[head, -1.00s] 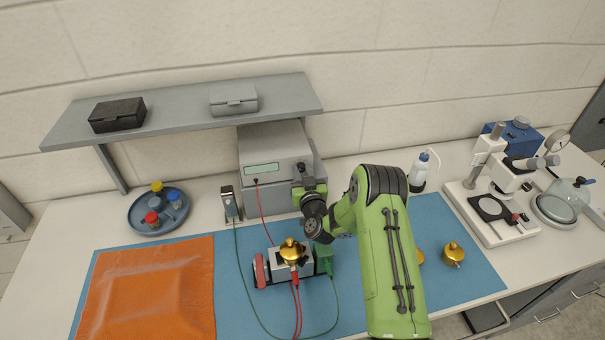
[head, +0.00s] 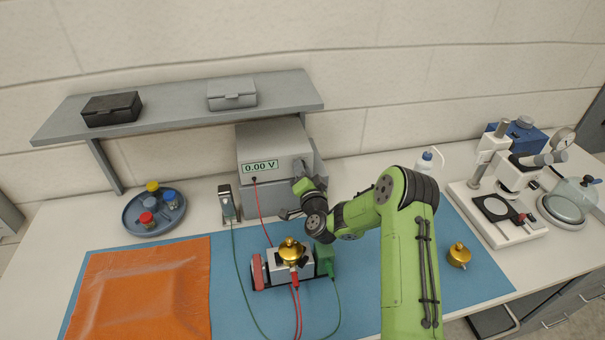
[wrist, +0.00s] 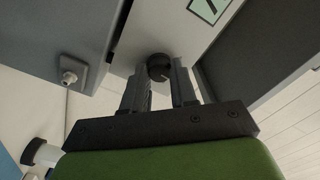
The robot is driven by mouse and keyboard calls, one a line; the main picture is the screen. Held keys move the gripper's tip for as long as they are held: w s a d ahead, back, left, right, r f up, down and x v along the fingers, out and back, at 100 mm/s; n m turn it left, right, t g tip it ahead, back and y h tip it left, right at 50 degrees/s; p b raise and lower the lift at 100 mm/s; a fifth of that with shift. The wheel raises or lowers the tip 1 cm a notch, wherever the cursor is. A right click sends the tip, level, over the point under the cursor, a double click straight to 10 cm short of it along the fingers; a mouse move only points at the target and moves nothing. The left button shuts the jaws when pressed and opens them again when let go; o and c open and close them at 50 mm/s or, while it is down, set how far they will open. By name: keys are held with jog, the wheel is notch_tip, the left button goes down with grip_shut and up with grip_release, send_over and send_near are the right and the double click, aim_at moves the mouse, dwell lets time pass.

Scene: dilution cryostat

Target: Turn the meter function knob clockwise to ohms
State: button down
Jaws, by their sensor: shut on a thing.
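The meter is a grey box (head: 258,150) under the shelf. Its display (head: 262,167) reads 0.00 V. In the wrist view the black function knob (wrist: 158,66) is on the meter's light front panel (wrist: 185,40), with a corner of the display (wrist: 207,9) near it. My gripper (wrist: 160,76) is shut on the knob, one finger on each side. In the head view my gripper (head: 300,172) is at the right part of the meter front and mostly hides the knob. The knob's pointer setting is too small to read.
A red lead (head: 262,212) runs from the meter to a small grey device (head: 290,267) with a gold top on the blue mat (head: 440,290). A handheld probe (head: 227,203) stands left of the meter. The grey shelf (head: 180,110) overhangs behind.

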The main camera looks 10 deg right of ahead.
jog(key=shift+d+m, duration=0.15)
jog(key=shift+m, duration=3.65)
jog(key=shift+f, duration=0.1)
jog(key=c, duration=0.9)
grip_release()
